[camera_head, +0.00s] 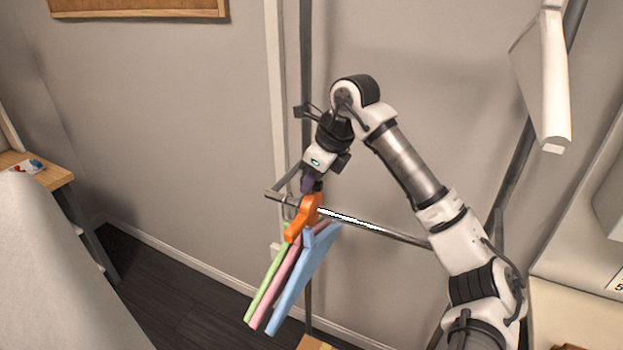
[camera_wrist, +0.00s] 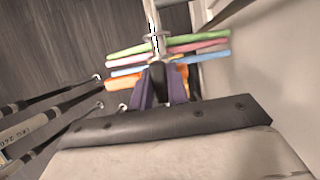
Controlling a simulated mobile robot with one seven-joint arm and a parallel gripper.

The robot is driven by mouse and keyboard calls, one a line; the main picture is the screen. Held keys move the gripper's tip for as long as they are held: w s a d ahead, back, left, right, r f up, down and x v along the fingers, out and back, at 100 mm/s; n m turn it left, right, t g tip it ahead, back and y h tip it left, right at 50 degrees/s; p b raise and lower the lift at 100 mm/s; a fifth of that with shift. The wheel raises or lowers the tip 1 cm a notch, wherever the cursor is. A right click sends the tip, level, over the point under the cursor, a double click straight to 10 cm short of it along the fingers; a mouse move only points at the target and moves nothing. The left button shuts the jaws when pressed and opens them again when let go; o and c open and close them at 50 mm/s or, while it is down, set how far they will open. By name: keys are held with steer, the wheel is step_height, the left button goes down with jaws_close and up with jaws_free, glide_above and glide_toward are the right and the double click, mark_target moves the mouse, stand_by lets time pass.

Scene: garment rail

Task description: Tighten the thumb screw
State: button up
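My gripper (camera_head: 311,186) is at the garment rail's bar (camera_head: 375,224), just above an orange hanger (camera_head: 303,214). In the wrist view, my gripper's two purple fingers (camera_wrist: 162,88) stand on either side of a small black part (camera_wrist: 155,76). This may be the thumb screw, but its shape is mostly hidden between the fingers. Whether the fingers press on it cannot be told. The orange hanger also shows across the fingertips in the wrist view (camera_wrist: 120,85). Blue (camera_head: 305,280), pink (camera_head: 277,287) and green (camera_head: 265,288) hangers hang close beside it.
A dark upright post (camera_head: 306,90) stands behind my gripper, near the grey wall. A white garment or panel (camera_head: 545,85) hangs at the upper right. A wooden table (camera_head: 50,178) is at the left, behind a pale surface (camera_head: 50,270). The dark floor below the hangers is mostly clear.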

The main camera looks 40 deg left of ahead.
jaws_close()
steer(key=shift+m+b, duration=0.3)
steer(key=shift+b, duration=0.05)
steer(key=shift+f+m+t+b, duration=0.1)
steer(key=shift+m+t+b, duration=0.2)
steer(key=shift+m+b, duration=0.3)
steer(key=shift+m+t+b, duration=0.5)
steer(key=shift+m+b, duration=0.7)
steer(key=m+t+b, duration=0.2)
steer(key=m+b, duration=0.2)
steer(key=m, duration=0.1)
steer(key=m+b, duration=0.1)
steer(key=m, duration=0.1)
steer(key=m+t+h+b, duration=0.1)
steer(key=m+b, duration=0.1)
steer(key=m, duration=0.1)
steer(key=shift+h+b, duration=0.3)
steer(key=shift+r+m+t+h+b, duration=0.15)
steer(key=shift+m+h+b, duration=0.25)
steer(key=shift+m, duration=0.55)
steer(key=shift+r+m+t+h+b, duration=0.1)
steer(key=shift+m+t+h+b, duration=0.25)
steer(key=shift+m, duration=0.6)
